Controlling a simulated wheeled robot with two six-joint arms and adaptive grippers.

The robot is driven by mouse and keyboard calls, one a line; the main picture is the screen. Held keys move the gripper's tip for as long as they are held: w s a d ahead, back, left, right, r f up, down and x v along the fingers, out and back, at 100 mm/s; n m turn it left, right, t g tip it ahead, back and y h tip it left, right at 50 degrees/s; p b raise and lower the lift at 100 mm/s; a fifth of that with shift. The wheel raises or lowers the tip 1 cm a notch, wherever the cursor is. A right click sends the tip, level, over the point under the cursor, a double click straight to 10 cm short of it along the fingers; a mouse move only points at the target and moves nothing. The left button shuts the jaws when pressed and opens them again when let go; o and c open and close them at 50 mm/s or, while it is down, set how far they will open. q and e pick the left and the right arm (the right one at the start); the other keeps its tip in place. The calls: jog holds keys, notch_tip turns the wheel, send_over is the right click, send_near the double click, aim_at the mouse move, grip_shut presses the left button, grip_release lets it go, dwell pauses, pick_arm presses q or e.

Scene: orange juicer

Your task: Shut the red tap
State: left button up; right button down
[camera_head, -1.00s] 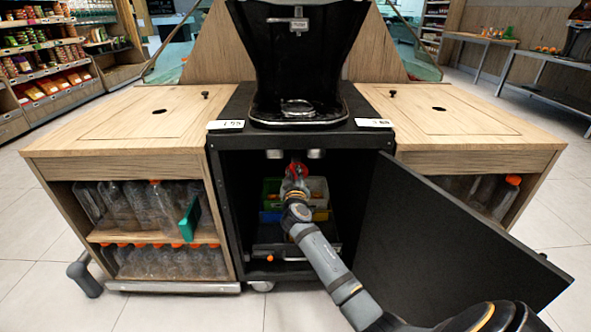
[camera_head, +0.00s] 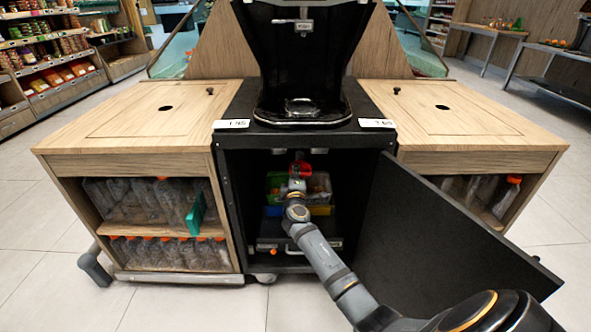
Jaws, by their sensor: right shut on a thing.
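The red tap (camera_head: 301,168) is inside the dark open cabinet, under the black juicer (camera_head: 303,60). My right arm reaches into the cabinet from the lower right. My right gripper (camera_head: 297,183) is at the tap and shut on it; my own wrist hides the fingers and part of the tap. The tap's exact handle angle is too small to tell. My left gripper is not in view.
The black cabinet door (camera_head: 450,235) stands open to the right, beside my arm. Green and yellow bins (camera_head: 276,182) sit behind my gripper. Shelves of plastic bottles (camera_head: 150,203) flank the cabinet at left. Floor in front is clear.

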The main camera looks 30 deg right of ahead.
jog(key=shift+f+n, duration=0.2)
jog(key=shift+n, duration=0.6)
jog(key=c, duration=1.4)
grip_release()
jog(key=shift+o, duration=0.2)
jog(key=v, duration=1.2)
jog(key=shift+s, duration=0.1)
